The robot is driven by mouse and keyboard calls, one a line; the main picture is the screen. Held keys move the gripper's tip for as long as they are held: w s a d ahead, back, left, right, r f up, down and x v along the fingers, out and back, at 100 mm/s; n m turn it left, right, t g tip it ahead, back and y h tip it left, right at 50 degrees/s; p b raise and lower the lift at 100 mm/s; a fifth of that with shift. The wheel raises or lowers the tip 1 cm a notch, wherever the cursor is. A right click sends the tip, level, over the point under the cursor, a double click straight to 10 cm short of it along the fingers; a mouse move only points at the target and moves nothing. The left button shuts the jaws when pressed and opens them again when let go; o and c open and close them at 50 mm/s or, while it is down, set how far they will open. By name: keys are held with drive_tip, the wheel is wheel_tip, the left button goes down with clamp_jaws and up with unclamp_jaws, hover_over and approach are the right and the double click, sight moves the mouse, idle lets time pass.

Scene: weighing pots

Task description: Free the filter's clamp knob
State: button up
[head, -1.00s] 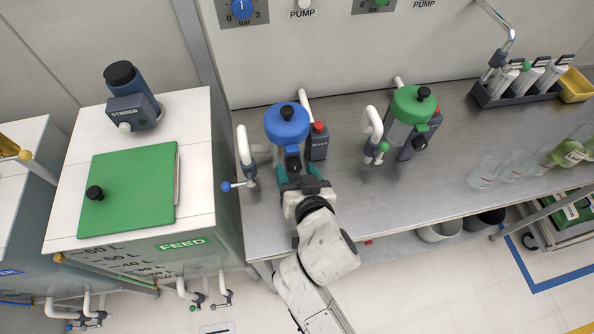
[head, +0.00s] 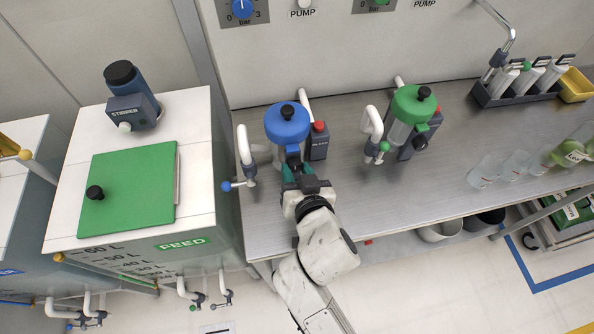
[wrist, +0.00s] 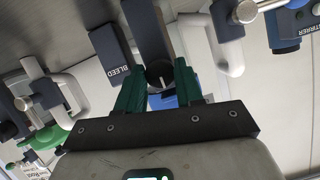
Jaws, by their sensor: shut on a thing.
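The filter with the blue lid (head: 287,122) stands upright at the left of the steel bench. Its dark clamp knob (wrist: 160,75) sits at the front of the filter, below the lid, and shows end-on with a pale line across it in the wrist view. My gripper (wrist: 160,82) has its two green fingers on either side of the knob and is shut on it. In the head view my gripper (head: 297,174) is at the filter's front, and its fingers and wrist partly hide the knob and the lower filter body.
A BLEED block (wrist: 116,58) stands close beside the filter. White pipes with a blue-handled valve (head: 227,186) are to its left. A second filter with a green lid (head: 413,103) stands to the right. The bench front between them is clear.

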drive_tip(key=shift+f, duration=0.1)
drive_tip(key=n+h+b, duration=0.2)
drive_tip(key=shift+a+n+t, duration=0.15)
drive_tip(key=shift+n+t, duration=0.25)
drive_tip(key=n+h+b, duration=0.2)
drive_tip(key=n, duration=0.1)
drive_tip(key=shift+s+a+f+t+b, duration=0.1)
drive_tip(key=shift+f+t+b, duration=0.05)
drive_tip(key=shift+t+b, duration=0.2)
drive_tip(key=n+t+h+b, duration=0.1)
drive_tip(key=n, duration=0.1)
drive_tip(key=n+h+b, duration=0.1)
drive_tip(key=n+b, duration=0.1)
drive_tip(key=shift+f+t, duration=0.1)
drive_tip(key=shift+t, duration=0.25)
drive_tip(key=shift+a+n+t+h+b, duration=0.1)
drive_tip(key=shift+n+t+h+b, duration=0.35)
drive_tip(key=shift+n+b, duration=0.8)
drive_tip(key=shift+n+t, duration=0.25)
drive_tip(key=shift+n, duration=0.1)
drive_tip(key=o, duration=1)
